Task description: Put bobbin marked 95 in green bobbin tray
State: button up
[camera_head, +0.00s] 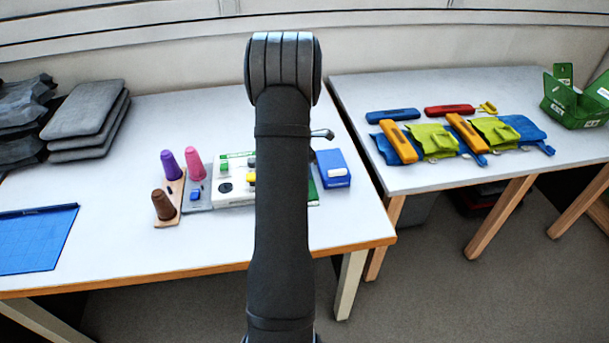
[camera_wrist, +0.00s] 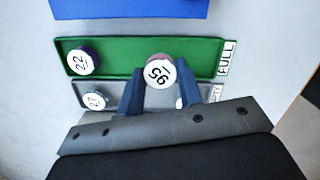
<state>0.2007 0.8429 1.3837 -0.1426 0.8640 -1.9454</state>
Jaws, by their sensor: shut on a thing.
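In the wrist view, the bobbin marked 95 (camera_wrist: 159,72) is between the fingertips of my gripper (camera_wrist: 161,83), which is shut on it. It appears over the green bobbin tray (camera_wrist: 120,52), near its front edge. I cannot tell whether it touches the tray. The tray carries a "FULL" label, and a bobbin marked 22 (camera_wrist: 83,61) lies at its left end. In the head view, only a sliver of the green tray (camera_head: 316,190) shows beside my arm, which hides my gripper and the held bobbin.
A grey tray (camera_wrist: 66,97) with a bobbin marked 27 (camera_wrist: 94,100) lies in front of the green one. A blue box (camera_head: 333,168) stands just right of the green tray. Thread cones, including a brown one (camera_head: 163,205), stand to the left. A second table (camera_head: 400,92) holds pouches.

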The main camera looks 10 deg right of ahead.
jog(key=shift+f, duration=1.45)
jog(key=shift+f, duration=0.1)
jog(key=o, duration=1)
jog(key=shift+f, duration=0.1)
jog(key=r, duration=0.4)
jog(key=a+r, duration=0.1)
jog(key=r, duration=0.7)
jog(key=shift+s+a+r, duration=0.15)
jog(key=shift+s+a, duration=0.05)
